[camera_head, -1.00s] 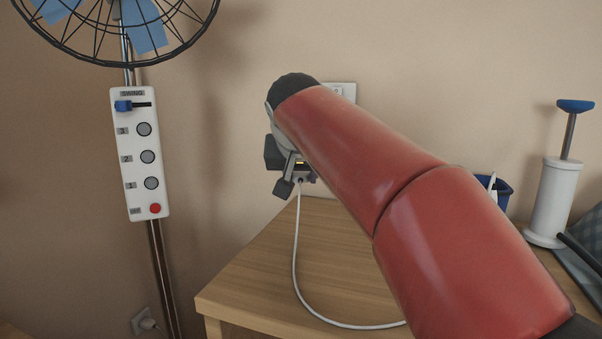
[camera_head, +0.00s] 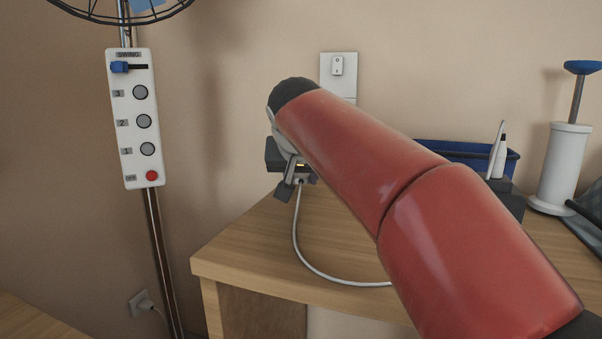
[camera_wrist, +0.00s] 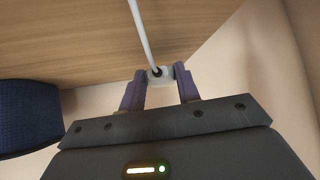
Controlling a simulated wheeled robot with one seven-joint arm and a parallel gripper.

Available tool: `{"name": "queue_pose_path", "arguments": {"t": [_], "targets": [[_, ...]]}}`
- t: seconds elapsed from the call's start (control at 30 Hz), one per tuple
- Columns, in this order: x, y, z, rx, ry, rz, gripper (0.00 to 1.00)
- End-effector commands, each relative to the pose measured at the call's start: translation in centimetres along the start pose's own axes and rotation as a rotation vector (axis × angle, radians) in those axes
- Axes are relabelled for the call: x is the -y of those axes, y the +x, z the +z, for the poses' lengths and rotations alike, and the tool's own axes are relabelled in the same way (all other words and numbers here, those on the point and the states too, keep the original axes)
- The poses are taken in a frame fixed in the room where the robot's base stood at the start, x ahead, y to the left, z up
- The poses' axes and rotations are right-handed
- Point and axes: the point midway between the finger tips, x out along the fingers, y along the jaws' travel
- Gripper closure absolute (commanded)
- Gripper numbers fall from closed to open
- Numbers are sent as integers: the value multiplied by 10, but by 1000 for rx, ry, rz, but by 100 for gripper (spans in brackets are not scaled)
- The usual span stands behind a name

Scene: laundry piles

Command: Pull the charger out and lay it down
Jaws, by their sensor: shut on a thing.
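My gripper (camera_wrist: 160,85) is shut on the white charger (camera_wrist: 155,78), which sits between its purple fingertips in the wrist view. The charger's white cable (camera_wrist: 139,28) runs away from it across the wooden desktop in that view. In the head view my gripper is mostly hidden behind my red arm, and the cable (camera_head: 297,235) hangs from it and curves onto the desk (camera_head: 250,250). A wall plate with a switch (camera_head: 338,68) shows above my arm; its lower part is hidden. The charger's prongs and the socket are not visible.
A fan's control post (camera_head: 134,120) stands left of the desk, with another plug (camera_head: 142,303) low on the wall. At right are a blue bin (camera_head: 460,152), a pen-like item (camera_head: 498,150) and a white cylinder (camera_head: 560,170). The desk's front left is clear.

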Motion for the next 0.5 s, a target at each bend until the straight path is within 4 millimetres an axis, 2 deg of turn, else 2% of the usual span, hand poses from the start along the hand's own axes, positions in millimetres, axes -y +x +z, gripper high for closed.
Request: {"name": "queue_pose_path", "arguments": {"t": [0.1, 0.4, 0.43, 0.5], "targets": [[0, 5, 6, 0, 0, 0, 100], [0, 5, 6, 0, 0, 0, 100], [0, 5, 6, 0, 0, 0, 65], [0, 6, 6, 0, -1, 0, 56]]}}
